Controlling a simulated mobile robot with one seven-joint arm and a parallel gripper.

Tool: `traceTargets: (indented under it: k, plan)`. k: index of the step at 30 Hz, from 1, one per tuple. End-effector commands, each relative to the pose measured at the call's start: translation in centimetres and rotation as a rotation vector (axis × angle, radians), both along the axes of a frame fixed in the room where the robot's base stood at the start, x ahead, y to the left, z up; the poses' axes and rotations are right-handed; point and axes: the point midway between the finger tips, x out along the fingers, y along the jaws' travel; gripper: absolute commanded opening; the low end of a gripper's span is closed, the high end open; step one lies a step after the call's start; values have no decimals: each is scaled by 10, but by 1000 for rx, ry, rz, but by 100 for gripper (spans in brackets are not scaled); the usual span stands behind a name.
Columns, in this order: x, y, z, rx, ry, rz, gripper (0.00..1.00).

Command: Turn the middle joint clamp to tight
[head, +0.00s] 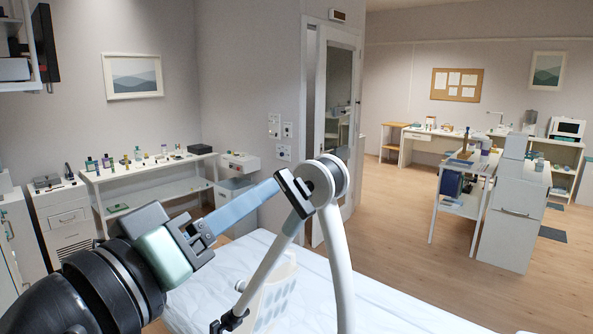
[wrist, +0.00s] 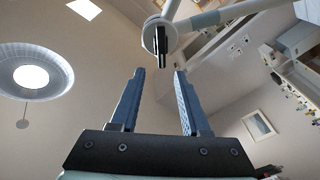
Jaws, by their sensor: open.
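The middle joint clamp is a round pale disc (head: 331,178) at the elbow of a white jointed arm, with a black bar handle (head: 292,192) on its near side. In the wrist view the black handle (wrist: 161,40) stands on edge on the disc, just beyond my fingertips and roughly centred between them. My gripper (head: 272,188) reaches up from the lower left, its blue fingers close to the handle. In the wrist view my gripper (wrist: 159,72) is open with nothing between its fingers. Whether a finger touches the handle cannot be told.
The white arm's lower tube (head: 270,255) slopes down left to another black clamp (head: 230,321). A curved white post (head: 337,265) drops from the joint. Below are a pale blue couch (head: 380,300) and a white perforated basket (head: 276,292). Open floor lies to the right.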

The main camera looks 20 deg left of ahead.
Motion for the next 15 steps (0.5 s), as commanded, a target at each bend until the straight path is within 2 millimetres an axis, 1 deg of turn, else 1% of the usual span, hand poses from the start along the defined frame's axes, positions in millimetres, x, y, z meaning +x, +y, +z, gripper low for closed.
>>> traceTargets:
  k: [1,3,6,9,12,15]
  plan:
    - [-9,9,4,-29,23,-23,46]
    - [-20,16,2,-65,55,-65,46]
    - [-36,23,-1,-102,89,-116,46]
    - [-45,25,-4,-119,107,-144,46]
    - [-41,23,-5,-123,112,-155,46]
    - [-28,18,-5,-124,112,-158,46]
